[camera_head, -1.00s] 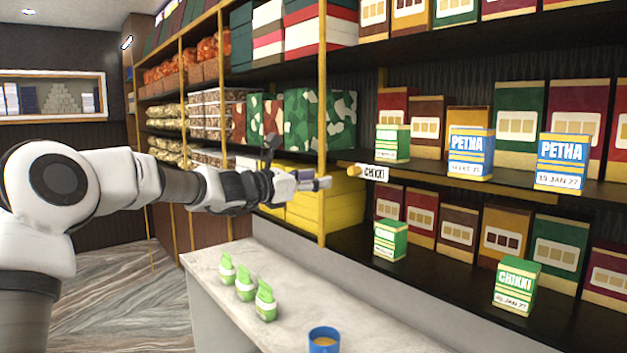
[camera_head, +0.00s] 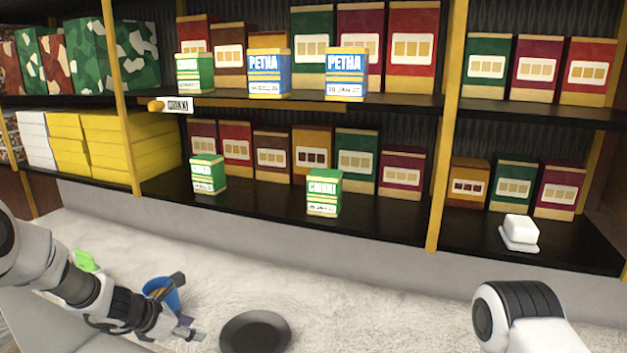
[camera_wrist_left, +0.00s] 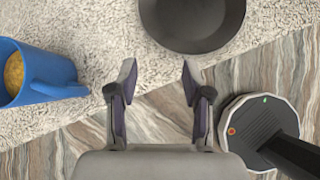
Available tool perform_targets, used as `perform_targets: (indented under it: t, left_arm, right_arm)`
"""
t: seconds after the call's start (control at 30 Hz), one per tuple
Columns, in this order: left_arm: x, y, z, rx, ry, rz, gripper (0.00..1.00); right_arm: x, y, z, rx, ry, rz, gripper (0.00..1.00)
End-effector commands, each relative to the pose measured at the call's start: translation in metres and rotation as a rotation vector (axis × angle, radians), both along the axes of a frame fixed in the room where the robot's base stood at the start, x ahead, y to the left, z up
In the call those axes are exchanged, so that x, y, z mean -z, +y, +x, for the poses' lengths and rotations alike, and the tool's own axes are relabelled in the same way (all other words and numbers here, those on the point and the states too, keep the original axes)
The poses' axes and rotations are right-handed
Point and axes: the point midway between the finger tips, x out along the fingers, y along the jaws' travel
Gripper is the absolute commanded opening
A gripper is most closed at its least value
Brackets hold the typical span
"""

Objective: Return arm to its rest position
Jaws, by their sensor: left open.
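My left gripper (camera_head: 188,308) is low over the counter in the head view, just right of the blue mug (camera_head: 163,293). Its two fingers are apart with nothing between them; this also shows in the left wrist view (camera_wrist_left: 158,85). In that wrist view the blue mug (camera_wrist_left: 38,75) stands to the left of the fingers and the dark round plate (camera_wrist_left: 193,20) lies ahead of them. The fingers touch neither. My right arm (camera_head: 520,315) shows at the lower right of the head view, but its gripper is not visible.
The pale counter (camera_head: 350,290) carries the dark plate (camera_head: 256,332) and a green packet (camera_head: 86,260). Behind it, shelves hold blue Petha boxes (camera_head: 268,75), green Chikki boxes (camera_head: 324,191) and a small white item (camera_head: 519,230). Counter right of the plate is clear.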

Motion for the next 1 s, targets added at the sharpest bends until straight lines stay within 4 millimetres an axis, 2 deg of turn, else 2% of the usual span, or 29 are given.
perform_targets:
  t: [0.03,0.1,0.17,0.2,0.27,0.3,0.37,0.4,0.43,0.47,0.5,0.53,0.57,0.6,0.67,0.7,0.77,0.8,1.0]
  left_arm:
    - [0.043,-0.008,-0.027,0.058,0.073,0.055,0.50]
    - [0.092,-0.015,-0.068,0.157,0.166,0.140,0.50]
    - [0.131,-0.019,-0.107,0.254,0.240,0.217,0.50]
    - [0.155,-0.021,-0.136,0.331,0.288,0.269,0.50]
    - [0.187,-0.021,-0.181,0.460,0.355,0.346,0.50]
    - [0.206,-0.020,-0.213,0.560,0.396,0.399,0.50]
    - [0.230,-0.017,-0.262,0.731,0.446,0.474,0.50]
    - [0.243,-0.014,-0.297,0.867,0.471,0.521,0.50]
    - [0.251,-0.011,-0.324,0.983,0.481,0.557,0.50]
    - [0.258,-0.009,-0.351,1.113,0.482,0.588,0.50]
    - [0.263,-0.005,-0.386,1.316,0.459,0.625,0.50]
    - [0.263,-0.004,-0.412,1.496,0.412,0.649,0.50]
    - [0.260,-0.005,-0.427,1.657,0.335,0.672,0.50]
    - [0.251,-0.009,-0.435,1.829,0.210,0.702,0.50]
    - [0.243,-0.017,-0.435,2.008,0.013,0.748,0.50]
    - [0.241,-0.024,-0.429,2.086,-0.104,0.785,0.50]
    - [0.242,-0.029,-0.413,2.148,-0.222,0.854,0.50]
    - [0.242,-0.028,-0.408,2.167,-0.246,0.883,0.50]
    - [0.242,-0.028,-0.408,2.182,-0.252,0.884,0.50]
  right_arm:
    - [0.005,0.000,0.000,0.000,0.000,0.000,0.40]
    - [0.008,0.000,0.000,0.000,0.000,0.000,0.40]
    - [0.011,0.000,0.000,0.000,0.000,0.000,0.40]
    - [0.012,0.000,0.000,0.000,0.000,0.000,0.40]
    - [0.015,0.000,0.000,0.000,0.000,0.000,0.40]
    - [0.017,0.000,0.000,0.000,0.000,0.000,0.40]
    - [0.020,0.000,0.000,0.000,0.000,0.000,0.40]
    - [0.022,0.000,0.000,0.000,0.000,0.000,0.40]
    - [0.024,0.000,0.000,0.000,0.000,0.000,0.40]
    - [0.026,0.000,0.000,0.000,0.000,0.000,0.40]
    - [0.028,0.000,0.000,0.000,0.000,0.000,0.40]
    - [0.029,0.000,0.000,0.000,0.000,0.000,0.40]
    - [0.029,0.000,0.000,0.000,0.000,0.000,0.40]
    - [0.028,0.000,0.000,0.000,0.000,0.000,0.40]
    - [0.027,0.000,0.000,0.000,0.000,0.000,0.40]
    - [0.027,0.000,0.000,0.000,0.000,0.000,0.40]
    - [0.027,0.000,0.000,0.000,0.000,0.000,0.40]
    - [0.027,0.000,0.000,0.000,0.000,0.000,0.40]
    - [0.027,0.000,0.000,0.000,0.000,0.000,0.40]
